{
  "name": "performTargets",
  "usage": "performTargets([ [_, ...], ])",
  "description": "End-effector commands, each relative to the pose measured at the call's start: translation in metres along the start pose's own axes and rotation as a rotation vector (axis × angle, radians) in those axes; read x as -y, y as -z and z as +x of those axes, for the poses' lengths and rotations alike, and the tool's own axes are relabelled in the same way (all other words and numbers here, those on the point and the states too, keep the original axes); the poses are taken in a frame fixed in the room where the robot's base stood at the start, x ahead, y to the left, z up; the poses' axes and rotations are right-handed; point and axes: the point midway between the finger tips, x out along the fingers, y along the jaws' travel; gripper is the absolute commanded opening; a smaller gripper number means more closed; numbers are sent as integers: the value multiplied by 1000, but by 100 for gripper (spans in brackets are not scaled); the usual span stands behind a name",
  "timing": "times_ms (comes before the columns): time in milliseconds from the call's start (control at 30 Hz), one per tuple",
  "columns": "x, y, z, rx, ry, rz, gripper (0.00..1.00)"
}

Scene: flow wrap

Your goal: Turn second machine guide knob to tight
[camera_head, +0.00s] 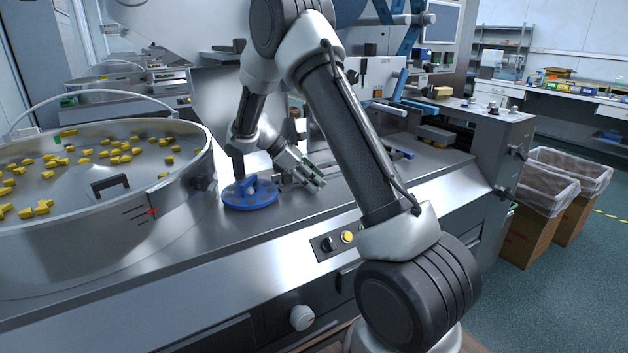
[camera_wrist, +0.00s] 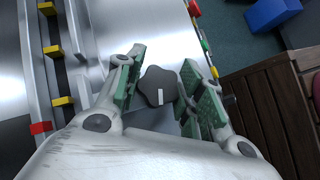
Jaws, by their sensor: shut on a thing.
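A dark grey lobed knob (camera_wrist: 153,80) with a short white pointer mark sits in the middle of the wrist view. The mark lies on the side nearer my wrist and points towards the bottom of the picture. My gripper (camera_wrist: 164,72) has its green-padded fingers on either side of the knob and is shut on it. In the head view my gripper (camera_head: 308,174) reaches low over the steel machine bed, to the right of a blue disc. I cannot make out the knob in that view.
The blue disc (camera_head: 250,194) stands close to my gripper. A big steel bowl (camera_head: 100,225) with several yellow pieces is at left. A panel with a yellow button (camera_head: 347,237) is on the machine front. In the wrist view a rail (camera_wrist: 33,65) with coloured clips runs along the left.

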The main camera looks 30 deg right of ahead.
Motion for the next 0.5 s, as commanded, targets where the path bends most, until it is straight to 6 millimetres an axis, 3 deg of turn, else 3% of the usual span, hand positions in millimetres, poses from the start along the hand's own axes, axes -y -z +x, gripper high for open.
performTargets([
  [500, -1, 0, 1, 1, 190, 190, 14],
])
